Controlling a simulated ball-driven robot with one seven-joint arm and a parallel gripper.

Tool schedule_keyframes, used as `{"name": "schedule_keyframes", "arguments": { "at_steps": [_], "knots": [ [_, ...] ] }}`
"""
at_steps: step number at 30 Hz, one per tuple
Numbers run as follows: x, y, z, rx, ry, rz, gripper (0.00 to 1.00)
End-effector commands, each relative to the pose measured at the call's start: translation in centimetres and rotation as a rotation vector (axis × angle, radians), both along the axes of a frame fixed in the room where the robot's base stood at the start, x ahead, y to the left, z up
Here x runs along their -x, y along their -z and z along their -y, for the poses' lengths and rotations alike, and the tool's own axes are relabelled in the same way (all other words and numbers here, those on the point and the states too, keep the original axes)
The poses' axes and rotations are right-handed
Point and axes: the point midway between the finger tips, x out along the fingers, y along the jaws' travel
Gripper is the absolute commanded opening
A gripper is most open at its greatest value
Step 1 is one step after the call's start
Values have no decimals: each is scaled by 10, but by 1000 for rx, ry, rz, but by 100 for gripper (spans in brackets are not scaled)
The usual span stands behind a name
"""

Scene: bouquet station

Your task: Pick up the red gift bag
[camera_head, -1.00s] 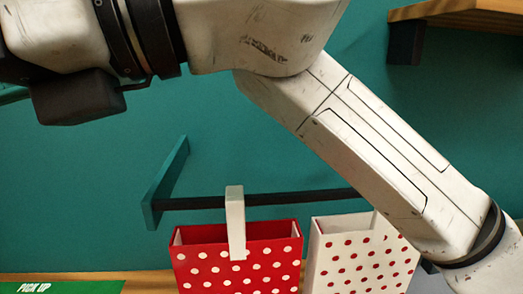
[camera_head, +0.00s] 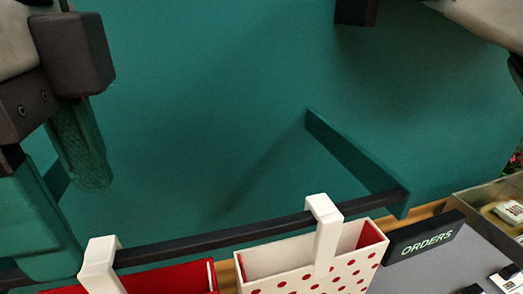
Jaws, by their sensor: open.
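The red gift bag (camera_head: 170,278) shows only its top edge and inside at the bottom left of the head view; its lower part is cut off by the frame. One finger is partly cut off by the frame. The fingers look apart from the bag.
A white bag with red dots (camera_head: 345,272) stands right of the red one, with a white hook (camera_head: 326,235) at it. An ORDERS sign (camera_head: 424,238) and a tray (camera_head: 470,197) are at the right.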

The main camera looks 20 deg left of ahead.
Motion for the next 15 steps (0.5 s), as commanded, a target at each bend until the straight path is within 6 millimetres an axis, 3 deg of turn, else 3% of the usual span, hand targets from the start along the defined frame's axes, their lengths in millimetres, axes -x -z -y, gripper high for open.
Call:
{"name": "schedule_keyframes", "arguments": {
  "at_steps": [8, 15],
  "knots": [
    [0, 20, -2, 0, 0, -4, 69],
    [0, 54, -5, -2, 0, -4, 69]
  ]
}}
